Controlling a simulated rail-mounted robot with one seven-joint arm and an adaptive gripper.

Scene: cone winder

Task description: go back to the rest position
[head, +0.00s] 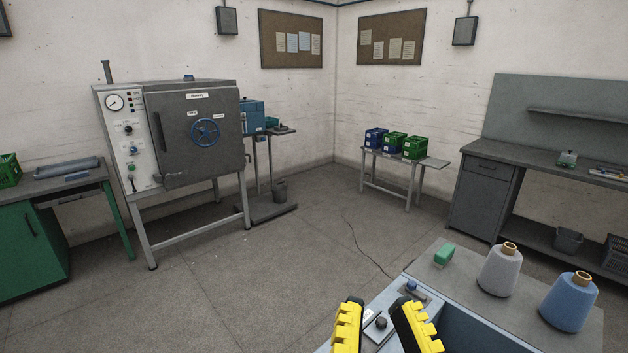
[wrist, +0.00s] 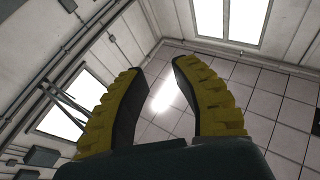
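My gripper (head: 380,304) shows at the bottom of the head view, with two yellow ridged fingers standing apart. In the wrist view my gripper (wrist: 157,72) points up at the ceiling. A clear gap shows between its fingertips and nothing is held there. The rest of my arm is out of view below the head picture. In the head view the gripper appears in front of the winder's blue-grey machine top (head: 455,325); how far apart they are I cannot tell.
A grey yarn cone (head: 499,273), a blue yarn cone (head: 568,304) and a green block (head: 444,254) stand on the machine's grey top. An oven-like cabinet (head: 195,135), a crate table (head: 391,183) and a workbench (head: 487,180) stand farther off. The middle floor is open.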

